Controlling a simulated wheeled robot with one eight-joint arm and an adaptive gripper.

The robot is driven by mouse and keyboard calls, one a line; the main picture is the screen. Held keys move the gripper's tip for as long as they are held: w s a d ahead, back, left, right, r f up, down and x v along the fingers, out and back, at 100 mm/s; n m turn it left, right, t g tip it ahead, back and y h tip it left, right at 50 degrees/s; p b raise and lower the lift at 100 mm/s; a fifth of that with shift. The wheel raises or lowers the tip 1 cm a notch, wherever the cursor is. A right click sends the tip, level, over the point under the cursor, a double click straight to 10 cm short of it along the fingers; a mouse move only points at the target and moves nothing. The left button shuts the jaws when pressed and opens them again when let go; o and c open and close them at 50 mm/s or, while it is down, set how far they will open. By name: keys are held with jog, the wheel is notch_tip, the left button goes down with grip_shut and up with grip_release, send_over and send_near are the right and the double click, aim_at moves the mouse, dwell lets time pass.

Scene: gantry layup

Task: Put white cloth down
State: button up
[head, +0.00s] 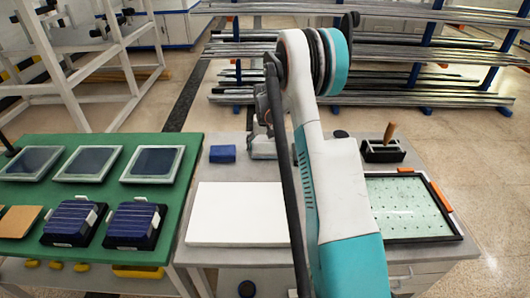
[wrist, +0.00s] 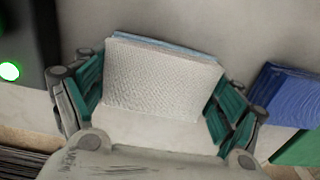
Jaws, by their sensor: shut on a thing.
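The white cloth (wrist: 160,82) is a folded, textured block with a pale blue layer along its far edge. In the wrist view it sits between the green pads of my gripper (wrist: 158,98), which is shut on it. In the head view my gripper (head: 262,143) is at the back of the grey table (head: 198,260), partly behind my arm, just right of a blue cloth (head: 222,153). The blue cloth also shows in the wrist view (wrist: 288,95), apart from my gripper. I cannot tell whether the white cloth touches the table.
A white board (head: 238,214) lies at the table's front left. A framed glass panel (head: 408,208) lies at the right, below a black holder (head: 382,150) with a wooden-handled tool. The green bench (head: 190,150) at left carries framed panels and dark blue units.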

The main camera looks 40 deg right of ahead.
aim_at(265, 147)
jog(key=shift+f, duration=0.15)
jog(key=o, duration=1.1)
jog(key=shift+c, duration=0.2)
notch_tip(265, 147, up, 12)
jog(key=p, duration=0.3)
jog(key=shift+p, duration=0.35)
